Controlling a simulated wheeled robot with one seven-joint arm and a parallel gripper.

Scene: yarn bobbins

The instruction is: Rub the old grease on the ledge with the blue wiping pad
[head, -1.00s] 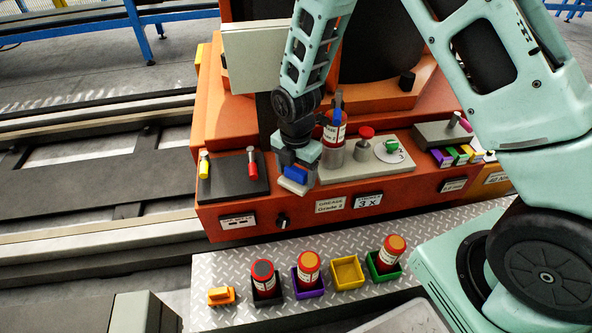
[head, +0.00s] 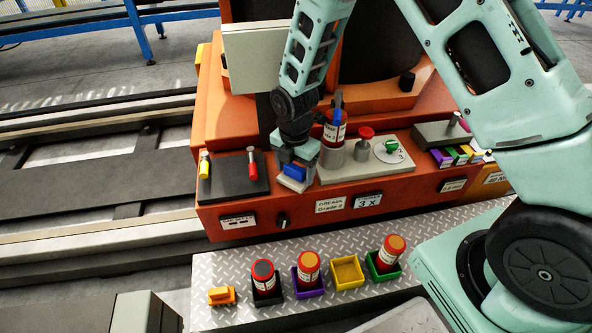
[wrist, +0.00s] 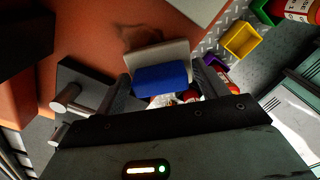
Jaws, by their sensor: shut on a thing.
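My gripper (head: 295,166) is shut on the blue wiping pad (head: 294,173), a blue block with a pale face. In the wrist view the pad's blue part (wrist: 162,79) sits between my fingers, with the pale part (wrist: 158,55) beyond it. The pad is over the orange ledge (head: 235,207), between the dark plate and the grey plate; I cannot tell whether it touches. A dark smear of old grease (wrist: 138,33) shows on the ledge beside the pad's pale edge in the wrist view. The pad and my gripper hide the smear in the head view.
A dark plate (head: 222,190) with yellow and red handles stands left of my gripper. A grey plate (head: 365,168) with a grease can (head: 334,130), posts and a green knob stands to the right. Below, a tread-plate step (head: 225,267) carries several coloured bins.

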